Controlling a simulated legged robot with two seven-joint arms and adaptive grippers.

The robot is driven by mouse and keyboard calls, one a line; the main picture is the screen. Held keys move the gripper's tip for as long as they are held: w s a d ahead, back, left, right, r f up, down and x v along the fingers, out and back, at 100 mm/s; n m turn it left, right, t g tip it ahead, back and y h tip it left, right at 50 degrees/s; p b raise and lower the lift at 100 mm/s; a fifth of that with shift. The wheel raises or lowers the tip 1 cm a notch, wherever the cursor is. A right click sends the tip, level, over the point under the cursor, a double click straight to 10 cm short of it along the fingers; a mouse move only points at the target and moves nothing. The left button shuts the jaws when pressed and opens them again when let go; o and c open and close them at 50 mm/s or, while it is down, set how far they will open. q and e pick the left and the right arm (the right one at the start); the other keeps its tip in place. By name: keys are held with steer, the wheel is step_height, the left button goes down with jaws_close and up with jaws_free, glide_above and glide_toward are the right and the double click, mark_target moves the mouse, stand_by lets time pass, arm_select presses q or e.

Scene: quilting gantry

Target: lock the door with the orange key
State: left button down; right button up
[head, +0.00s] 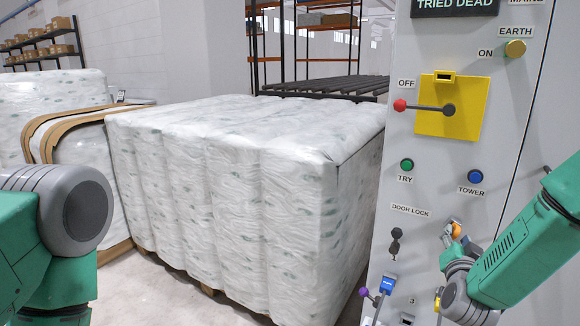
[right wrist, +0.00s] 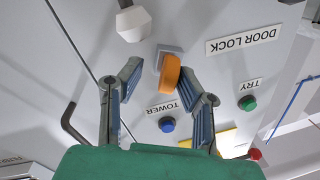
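The orange key (head: 456,229) sits at a small grey lock plate on the grey cabinet door, right of and just below the DOOR LOCK label (head: 411,210). In the right wrist view the orange key (right wrist: 169,73) stands out in front of the grey plate (right wrist: 163,54); its shaft is hidden. My right gripper (right wrist: 160,84) is open, its fingers apart on either side of the key, with a gap on the left; contact on the right is unclear. In the head view my right gripper (head: 452,238) is at the key. My left arm shows, but its gripper is out of frame.
On the cabinet are a yellow isolator plate (head: 462,118) with a red-tipped lever, a green button (head: 406,165), a blue button (head: 475,176) and a black knob (head: 396,236). A dark bent handle (right wrist: 72,122) is nearby. Wrapped bales (head: 235,180) fill the left.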

steer(key=shift+a+r, duration=0.2)
steer(key=shift+a, duration=0.75)
jaws_close()
steer(key=shift+d, duration=0.4)
steer(key=shift+s+d+r+n+p, duration=0.1)
steer(key=shift+d+r+n+p, duration=0.1)
steer(key=shift+n+p, duration=0.35)
steer(key=shift+a+n+p, duration=0.15)
steer(key=shift+n+p, duration=0.65)
steer(key=shift+n, duration=0.05)
steer(key=shift+n+g+p, duration=0.3)
steer(key=shift+n+p, duration=0.1)
arm_select(q)
steer(key=r, duration=0.1)
steer(key=a+r, duration=0.1)
steer(key=r, duration=0.1)
steer(key=shift+s+r, duration=0.1)
steer(key=shift+r, duration=0.1)
arm_select(e)
steer(key=shift+y, duration=0.3)
